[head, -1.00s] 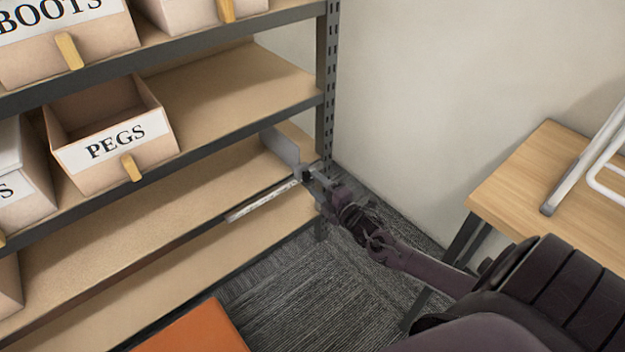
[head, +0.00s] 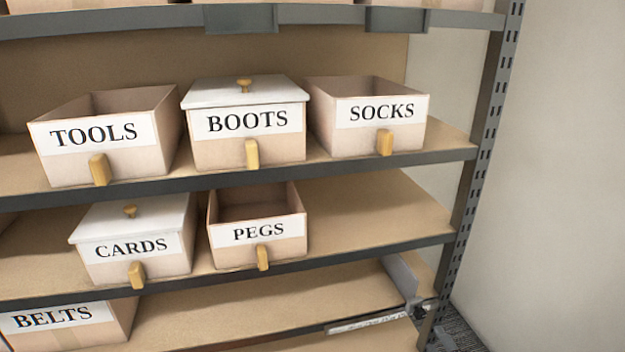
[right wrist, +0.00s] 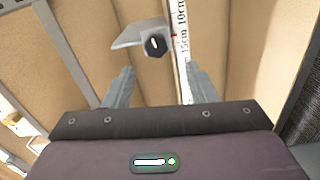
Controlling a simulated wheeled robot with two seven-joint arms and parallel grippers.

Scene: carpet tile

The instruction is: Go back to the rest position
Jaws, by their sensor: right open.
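My right gripper (head: 428,313) shows only in part at the lower right of the head view, by the right end of the lower shelf. In the right wrist view its two fingers (right wrist: 160,72) are apart with nothing between them. A grey divider plate (head: 400,274) with a dark knob (right wrist: 156,45) stands at that shelf end. In the wrist view the knob lies just beyond the fingertips and looks clear of them. Most of my right arm is outside the head view. My left gripper is not in view.
A white ruler strip (head: 370,324) runs along the lower shelf's front edge. A dark slotted post (head: 487,130) rises close to my right gripper. Labelled boxes, such as PEGS (head: 258,250) and SOCKS (head: 381,140), stand on shelves above. The wall (head: 570,170) is at right.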

